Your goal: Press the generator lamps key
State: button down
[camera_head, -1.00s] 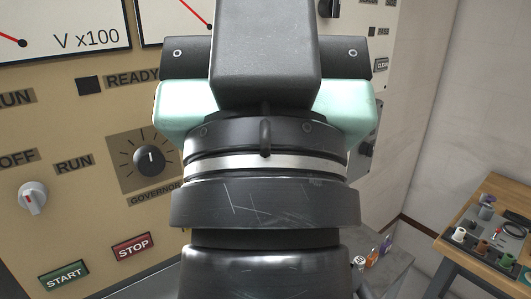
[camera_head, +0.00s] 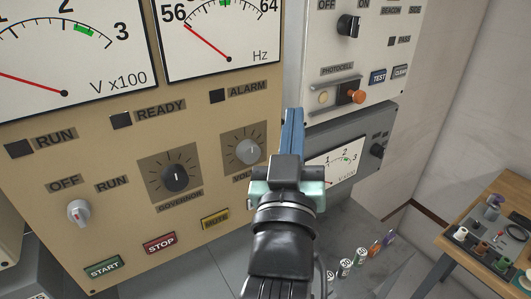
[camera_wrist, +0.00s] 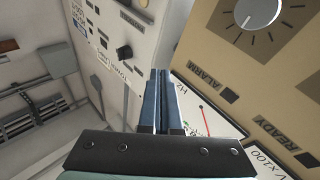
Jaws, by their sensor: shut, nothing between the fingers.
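The tan generator panel (camera_head: 215,120) fills the left and middle of the head view. Its low row has a green START key (camera_head: 104,267), a red STOP key (camera_head: 160,242) and a yellow MUTE key (camera_head: 215,219). I can read no key marked lamps. My gripper (camera_head: 293,112) is shut and empty, its blue fingers pointing up beside the panel's right edge. They hide part of the border with the pale panel and end near the ALARM label. In the wrist view the shut fingertips (camera_wrist: 160,74) show between the pale and tan panels.
The pale panel (camera_head: 375,40) carries a PHOTOCELL part, an orange knob (camera_head: 356,97) and blue TEST (camera_head: 378,76) and grey CLEAR keys. A grey meter box (camera_head: 340,150) sits below. Small cans stand on a grey surface; a wooden table (camera_head: 470,215) is at right.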

jog(key=s+f+n+g+p, duration=0.1)
jog(key=s+f+g+p, duration=0.1)
jog(key=f, duration=0.9)
jog(key=s+d+f+n+g+p, duration=0.1)
jog(key=f+g+p, duration=0.4)
jog(key=f, duration=0.6)
jog(key=shift+s+d+n+p, duration=0.2)
jog(key=shift+s+n+p, duration=0.3)
jog(key=shift+p, duration=0.6)
jog(key=shift+w, duration=0.15)
jog(key=w+a+b, duration=0.5)
jog(key=w, duration=0.2)
jog(key=shift+w+a, duration=0.15)
jog(key=shift+w+a, duration=0.2)
jog(key=shift+w, duration=0.05)
